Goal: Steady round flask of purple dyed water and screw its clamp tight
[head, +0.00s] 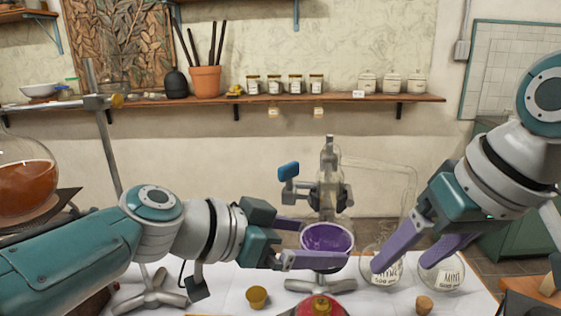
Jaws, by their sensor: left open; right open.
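The round flask of purple water (327,238) stands in the middle of the head view, on a metal stand with a splayed foot (318,284). Its clamp (331,195) is above it, with a blue knob (289,170) on the left. My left gripper (318,241) is open at the flask, one finger across its lower front, the other at its upper left. Whether the fingers touch the glass is unclear. My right gripper (402,262) is open and empty, to the right of the flask, above the labelled jars, away from the knob.
Two labelled glass jars (441,277) stand right of the flask. A cork (424,304), a small yellow cup (257,297) and a red object (322,307) are in front. Glass tubing (380,164) runs right from the clamp. An orange-filled flask (27,180) is at left.

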